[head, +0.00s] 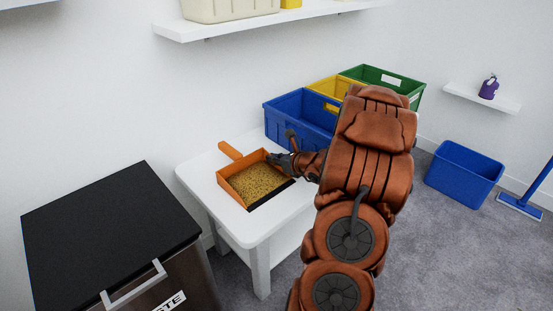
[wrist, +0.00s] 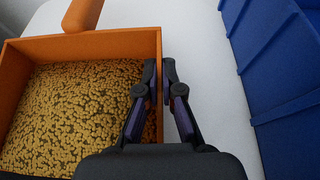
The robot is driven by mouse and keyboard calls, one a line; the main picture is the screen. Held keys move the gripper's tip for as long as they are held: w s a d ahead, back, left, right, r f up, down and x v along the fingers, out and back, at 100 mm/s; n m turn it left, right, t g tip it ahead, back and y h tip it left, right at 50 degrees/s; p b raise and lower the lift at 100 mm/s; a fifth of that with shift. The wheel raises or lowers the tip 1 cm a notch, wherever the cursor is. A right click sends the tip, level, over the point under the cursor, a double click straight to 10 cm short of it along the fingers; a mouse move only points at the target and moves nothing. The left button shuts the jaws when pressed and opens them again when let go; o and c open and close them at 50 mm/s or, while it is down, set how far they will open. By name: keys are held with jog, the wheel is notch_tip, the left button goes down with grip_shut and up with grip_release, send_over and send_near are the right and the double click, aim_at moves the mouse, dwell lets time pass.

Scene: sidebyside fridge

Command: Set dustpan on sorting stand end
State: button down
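The dustpan (head: 252,185) is orange, full of yellow-brown granules, with a dark front lip and a handle pointing up-left. It rests level on the near-left end of the white sorting stand (head: 262,224), or so close above it that I see no gap. In the wrist view, the dustpan (wrist: 110,42) fills the left half. My gripper (head: 278,158) is at its right side wall. In the wrist view, my gripper (wrist: 160,80) has one finger inside and one outside that wall, pinched close on it. The far part of the handle is cut off in the wrist view.
Blue (head: 297,115), yellow (head: 327,91) and green (head: 384,82) bins stand in a row behind the dustpan. A black-topped waste cabinet (head: 108,225) is to the left. A blue floor bin (head: 464,175) stands at right. A wall shelf (head: 255,24) hangs above.

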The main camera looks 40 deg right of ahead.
jog(key=c, duration=1.8)
grip_release()
jog(key=shift+f, duration=0.2)
jog(key=o, duration=0.5)
jog(key=shift+r, duration=0.1)
jog(key=shift+s+r, duration=0.25)
jog(key=shift+r, duration=0.05)
jog(key=p+v, duration=0.3)
jog(key=v, duration=0.8)
jog(key=shift+s, duration=0.25)
jog(key=shift+r, duration=0.1)
